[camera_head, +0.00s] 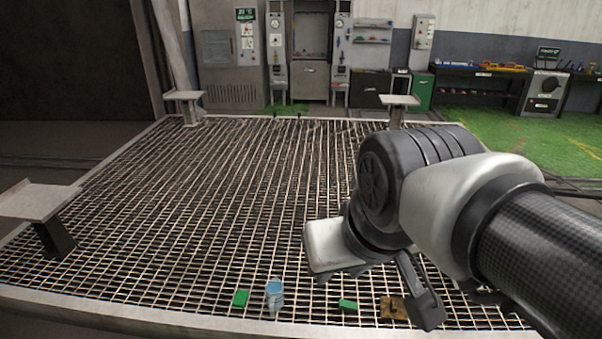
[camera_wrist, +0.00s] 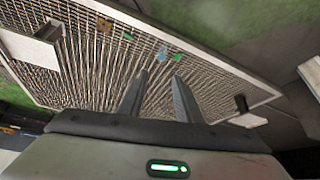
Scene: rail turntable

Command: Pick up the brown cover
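The brown cover (camera_head: 394,308) is a small, flat brown piece lying on the metal grating near its front edge, right of the middle in the head view. It also shows small at the upper left of the wrist view (camera_wrist: 104,25). My gripper (camera_head: 428,305) hangs in front of the grating in the head view, and one finger overlaps the area just right of the cover. In the wrist view my gripper (camera_wrist: 160,78) has its two fingers apart with nothing between them. The cover lies well beyond the fingertips there, up and to the left.
A green block (camera_head: 348,305) lies left of the cover. Farther left are a clear blue container (camera_head: 274,293) and another green block (camera_head: 240,298). The grating (camera_head: 200,200) is otherwise bare, with grey plates on posts (camera_head: 40,203) at its edges. Cabinets and workbenches stand behind.

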